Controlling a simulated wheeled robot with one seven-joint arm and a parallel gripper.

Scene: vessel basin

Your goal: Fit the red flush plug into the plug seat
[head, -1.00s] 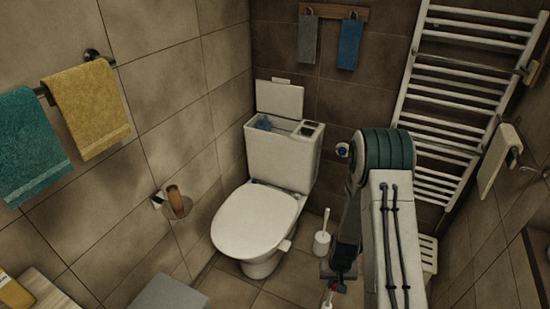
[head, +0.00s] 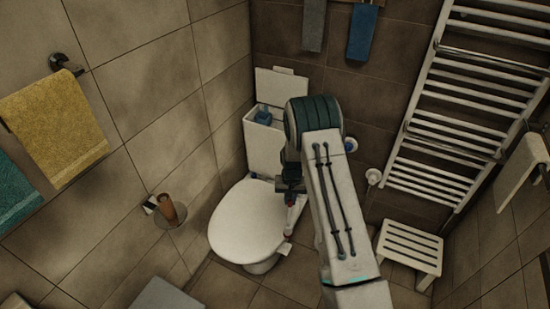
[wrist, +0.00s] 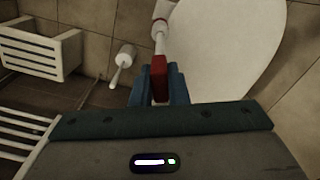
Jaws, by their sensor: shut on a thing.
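My gripper (wrist: 159,88) is shut on the red flush plug (wrist: 158,72), whose red block sits between the blue jaws in the wrist view. A white stem with a wider white end extends beyond it. In the head view my gripper (head: 290,187) is in front of the cistern, by the right side of the toilet lid, with the plug's pale part (head: 295,214) hanging below. The white cistern (head: 262,150) is open, and a blue part (head: 263,116) shows inside. My arm covers the cistern's right side. I cannot make out the plug seat.
The toilet lid (head: 247,220) is shut. The cistern cover (head: 281,85) stands upright behind the opening. A white stool (head: 409,247) and towel radiator (head: 455,130) are at right. A toilet brush (wrist: 123,57) stands on the floor. A paper holder (head: 172,211) is on the left wall.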

